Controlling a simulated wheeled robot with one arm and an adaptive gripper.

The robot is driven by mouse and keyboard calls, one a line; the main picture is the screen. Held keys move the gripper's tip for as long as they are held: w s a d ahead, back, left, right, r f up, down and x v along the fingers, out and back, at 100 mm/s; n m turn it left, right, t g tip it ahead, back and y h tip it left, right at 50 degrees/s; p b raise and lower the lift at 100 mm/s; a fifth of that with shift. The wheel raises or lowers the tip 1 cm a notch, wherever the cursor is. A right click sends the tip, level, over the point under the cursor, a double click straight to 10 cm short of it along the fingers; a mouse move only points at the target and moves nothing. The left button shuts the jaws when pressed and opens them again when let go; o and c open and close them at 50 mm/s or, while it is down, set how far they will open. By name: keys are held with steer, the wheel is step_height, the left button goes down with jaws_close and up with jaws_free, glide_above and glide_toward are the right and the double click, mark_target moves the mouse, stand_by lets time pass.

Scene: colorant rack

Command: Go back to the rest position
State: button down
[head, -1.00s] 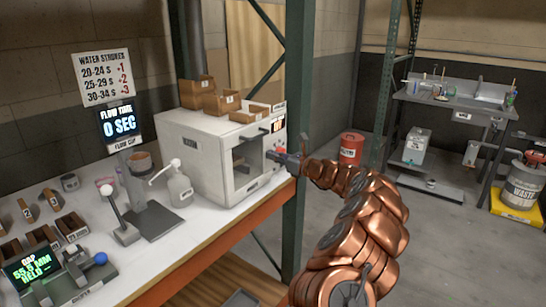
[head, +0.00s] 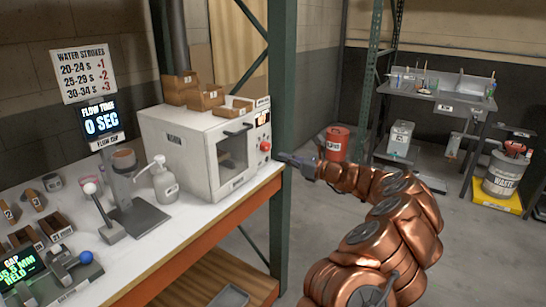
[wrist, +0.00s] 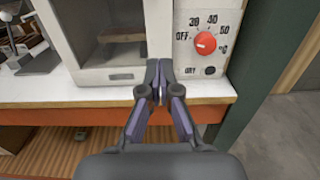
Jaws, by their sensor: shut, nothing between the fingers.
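My gripper (wrist: 158,85) is shut and empty, its fingertips together in the wrist view. In the head view my gripper (head: 284,157) is at the front right of the white oven (head: 185,150), beside the green post. In the wrist view the red dial (wrist: 205,43) of the oven is up and right of the fingertips. The oven's door looks closed, with a dark handle and a window. I cannot tell from the pictures how far the fingertips are from the oven front.
A green rack post (head: 283,110) stands close to my gripper. The white bench (head: 190,220) holds a pump bottle (head: 164,182), a flow cup stand (head: 125,185) and several small wooden bins. A red can (head: 337,143) and a sink bench (head: 440,95) stand behind.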

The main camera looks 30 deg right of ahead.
steer(key=s+a+r+n+g+y+p, duration=0.1)
steer(key=a+r+n+g+y, duration=0.3)
steer(key=a, duration=0.6)
steer(key=s+a+r+n+g+y, duration=0.1)
steer(key=s+a+r+n, duration=0.3)
steer(key=a, duration=0.6)
steer(key=s+a+n+g+p, duration=0.1)
steer(key=s+a+n+g, duration=0.4)
steer(key=a, duration=0.5)
steer(key=s+a+n+g+p, duration=0.1)
steer(key=s+a+n+g, duration=0.2)
steer(key=s+a+n, duration=0.45)
steer(key=s+a+f+n+g+h+p, duration=0.1)
steer(key=s+a+f+n+g+h, duration=0.15)
steer(key=s, duration=0.45)
steer(key=s+a+f+n+g+h, duration=0.2)
steer(key=s+a+f+n+h, duration=0.15)
steer(key=s, duration=0.25)
steer(key=s+d+f+n+h, duration=0.2)
steer(key=s+d+h, duration=0.1)
steer(key=s, duration=0.4)
steer(key=s+d+f+n+h+p, duration=0.1)
steer(key=s+d+f+n+h, duration=0.1)
steer(key=s+d, duration=0.4)
steer(key=shift+s+d+f+n+g+h+p, duration=0.3)
steer(key=shift+s+n+g+h, duration=0.2)
steer(key=shift+s, duration=0.55)
